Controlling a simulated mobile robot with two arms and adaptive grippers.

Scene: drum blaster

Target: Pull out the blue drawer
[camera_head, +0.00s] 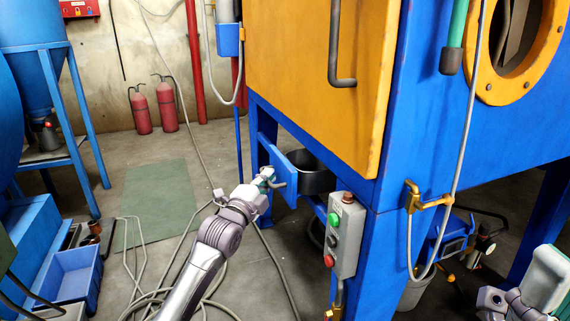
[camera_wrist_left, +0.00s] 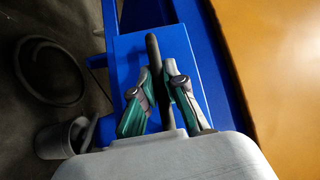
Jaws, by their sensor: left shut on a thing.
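The blue drawer's front panel (camera_head: 285,168) is under the orange door, at the left side of the blue cabinet. A dark open bin (camera_head: 318,183) shows just behind it, so the drawer stands at least partly out. The left gripper (camera_head: 268,179) is at the front panel, shut on its dark handle. In the left wrist view the gripper (camera_wrist_left: 162,88) has its two green-and-grey fingers on either side of the dark bar handle (camera_wrist_left: 152,48), over the blue drawer front (camera_wrist_left: 184,47). The right gripper (camera_head: 512,304) is at the bottom right, partly cut off; its fingers are unclear.
A grey control box (camera_head: 346,235) with buttons hangs on the cabinet leg, right of the drawer. The orange door (camera_head: 320,75) overhangs the drawer. Hoses (camera_head: 185,295) lie on the floor. A blue crate (camera_head: 72,275) stands at left. The floor before the drawer is mostly open.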

